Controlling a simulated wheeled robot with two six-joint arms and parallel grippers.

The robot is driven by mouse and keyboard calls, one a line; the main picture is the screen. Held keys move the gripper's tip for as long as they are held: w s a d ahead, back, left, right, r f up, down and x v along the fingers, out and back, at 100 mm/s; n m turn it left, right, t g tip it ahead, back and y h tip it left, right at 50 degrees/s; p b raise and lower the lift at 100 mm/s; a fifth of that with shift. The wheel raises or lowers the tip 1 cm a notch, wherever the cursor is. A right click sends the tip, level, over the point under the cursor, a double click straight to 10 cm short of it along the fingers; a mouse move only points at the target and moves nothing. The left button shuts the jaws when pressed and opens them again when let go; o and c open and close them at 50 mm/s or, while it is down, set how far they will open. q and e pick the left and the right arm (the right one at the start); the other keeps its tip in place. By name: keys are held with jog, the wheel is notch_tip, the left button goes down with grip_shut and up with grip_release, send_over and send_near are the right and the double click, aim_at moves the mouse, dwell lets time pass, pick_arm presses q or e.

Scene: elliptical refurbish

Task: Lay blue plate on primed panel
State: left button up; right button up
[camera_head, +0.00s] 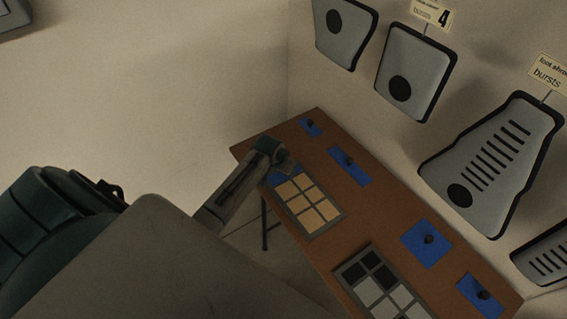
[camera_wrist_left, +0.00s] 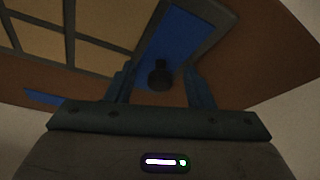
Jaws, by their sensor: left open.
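A blue plate (camera_head: 284,179) lies at the far end of a grey-framed panel with tan cells (camera_head: 318,219). In the left wrist view the blue plate (camera_wrist_left: 181,33) sits between grey frame bars beside the tan cells (camera_wrist_left: 103,20). Its dark knob (camera_wrist_left: 160,73) shows between my fingers. My left gripper (camera_head: 290,168) is open at this plate, fingers either side of the knob; contact cannot be told. A second grey-framed panel (camera_head: 347,265) has black and pale cells. The frames do not label which panel is primed. My right gripper is not in view.
More blue plates with dark knobs lie along the wall side of the brown table (camera_head: 385,215): one at the far end (camera_head: 311,130), one after it (camera_head: 349,168), and two nearer (camera_head: 415,240) (camera_head: 470,291). Grey slotted boards (camera_head: 500,150) hang on the wall.

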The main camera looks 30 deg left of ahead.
pick_arm(q)
jog(key=shift+s+r, duration=0.1)
jog(key=shift+r, duration=0.25)
jog(key=b+v, duration=0.2)
jog(key=v, duration=0.8)
jog(key=shift+b, duration=0.3)
